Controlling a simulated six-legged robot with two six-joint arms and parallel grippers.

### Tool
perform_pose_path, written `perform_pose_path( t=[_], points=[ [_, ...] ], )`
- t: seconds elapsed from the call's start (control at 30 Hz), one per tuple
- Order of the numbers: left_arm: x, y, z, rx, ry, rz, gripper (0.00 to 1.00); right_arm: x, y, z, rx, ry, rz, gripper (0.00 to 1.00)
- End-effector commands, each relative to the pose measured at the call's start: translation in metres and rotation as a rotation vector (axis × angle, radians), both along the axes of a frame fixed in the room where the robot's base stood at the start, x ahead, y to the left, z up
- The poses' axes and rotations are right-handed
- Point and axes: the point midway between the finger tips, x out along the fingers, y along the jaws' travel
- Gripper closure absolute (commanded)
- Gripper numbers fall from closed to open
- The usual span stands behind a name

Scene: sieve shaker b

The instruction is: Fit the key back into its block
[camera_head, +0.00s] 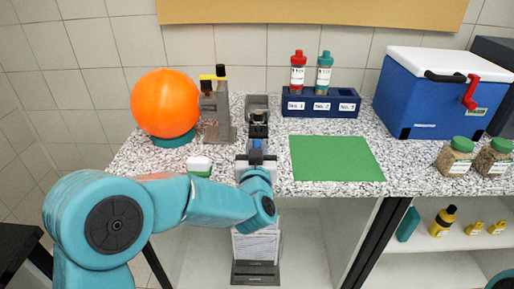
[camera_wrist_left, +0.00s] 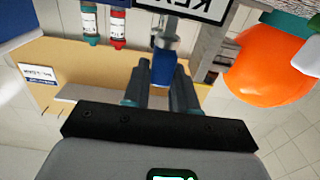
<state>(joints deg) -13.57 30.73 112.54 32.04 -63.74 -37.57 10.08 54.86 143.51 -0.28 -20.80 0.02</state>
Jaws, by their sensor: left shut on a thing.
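The key (camera_wrist_left: 162,68) has a blue grip and a metal end. My right gripper is out of view.
A grey device with a black and yellow top (camera_head: 217,110) and an orange ball (camera_head: 165,103) stand left of the block. A blue bottle rack (camera_head: 320,111) and a green mat (camera_head: 336,158) lie to the right. A blue cooler (camera_head: 430,105) stands farther right.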

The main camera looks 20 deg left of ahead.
Motion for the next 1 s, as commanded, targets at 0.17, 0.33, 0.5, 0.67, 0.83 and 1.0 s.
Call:
perform_pose_path(
  t=[0.17,0.33,0.5,0.67,0.83,1.0],
  points=[
    [0.0,0.0,-0.006,0.0,0.0,0.0,1.0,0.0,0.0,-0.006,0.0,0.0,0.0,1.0],
    [0.0,0.0,-0.01,0.0,0.0,0.0,1.0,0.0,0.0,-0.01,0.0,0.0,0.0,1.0],
    [0.0,0.0,-0.014,0.0,0.0,0.0,1.0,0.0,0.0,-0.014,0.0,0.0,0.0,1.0],
    [0.0,0.0,-0.018,0.0,0.0,0.0,1.0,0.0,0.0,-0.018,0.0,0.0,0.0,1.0],
    [0.0,0.0,-0.018,0.0,0.0,0.0,0.43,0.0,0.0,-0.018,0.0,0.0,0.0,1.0],
    [0.0,0.0,-0.018,0.0,0.0,0.0,0.43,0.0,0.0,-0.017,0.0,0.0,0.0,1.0]
  ],
)
